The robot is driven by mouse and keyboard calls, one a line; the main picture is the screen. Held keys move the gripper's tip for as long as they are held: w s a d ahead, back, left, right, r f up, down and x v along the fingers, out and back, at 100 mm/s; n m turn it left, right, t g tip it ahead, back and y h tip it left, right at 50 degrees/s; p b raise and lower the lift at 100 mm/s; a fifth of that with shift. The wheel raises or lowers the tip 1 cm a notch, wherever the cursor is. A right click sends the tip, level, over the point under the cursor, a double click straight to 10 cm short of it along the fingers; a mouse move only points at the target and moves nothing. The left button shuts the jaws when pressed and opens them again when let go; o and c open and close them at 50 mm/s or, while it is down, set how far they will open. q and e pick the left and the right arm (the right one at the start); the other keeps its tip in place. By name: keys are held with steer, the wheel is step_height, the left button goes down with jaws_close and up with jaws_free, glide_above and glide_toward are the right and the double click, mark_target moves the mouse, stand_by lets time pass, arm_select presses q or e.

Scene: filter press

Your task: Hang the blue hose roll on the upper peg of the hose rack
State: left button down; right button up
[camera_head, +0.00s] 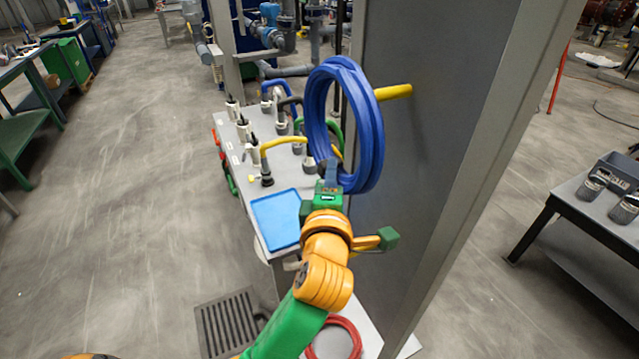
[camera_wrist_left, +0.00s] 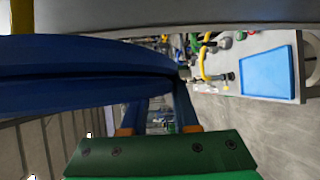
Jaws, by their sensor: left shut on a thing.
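The blue hose roll (camera_head: 368,125) stands upright beside the grey panel (camera_head: 425,130) in the head view. My left gripper (camera_head: 331,180) is shut on its lower edge. In the left wrist view the hose (camera_wrist_left: 80,75) fills the left side, in front of my left gripper's fingers (camera_wrist_left: 157,105). A yellow peg (camera_head: 395,92) sticks out leftward from the panel, level with the roll's upper half. Its left end is hidden by the roll, so I cannot tell whether it enters the loop. A yellow piece (camera_wrist_left: 20,18) shows at the wrist view's upper left corner. My right gripper is out of view.
A bench with a blue tray (camera_head: 275,222) and several pipe fittings stands left of the panel. A red hose (camera_head: 335,340) lies low near the panel's foot. A dark-legged table (camera_head: 575,225) stands at the right. The floor at left is open.

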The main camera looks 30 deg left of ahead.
arm_select(q)
steer(key=shift+w+d+b, duration=0.2)
steer(key=shift+b, duration=0.15)
steer(key=shift+w+d, duration=0.2)
steer(key=shift+w, duration=0.05)
steer(key=w+d+b, duration=0.1)
steer(key=w, duration=0.1)
steer(key=w+d+f, duration=0.1)
steer(key=w+d, duration=0.1)
steer(key=shift+d+b, duration=0.1)
steer(key=shift+b, duration=0.25)
steer(key=c, duration=0.6)
jaws_free()
steer(key=shift+s, duration=0.15)
steer(key=shift+f, duration=0.1)
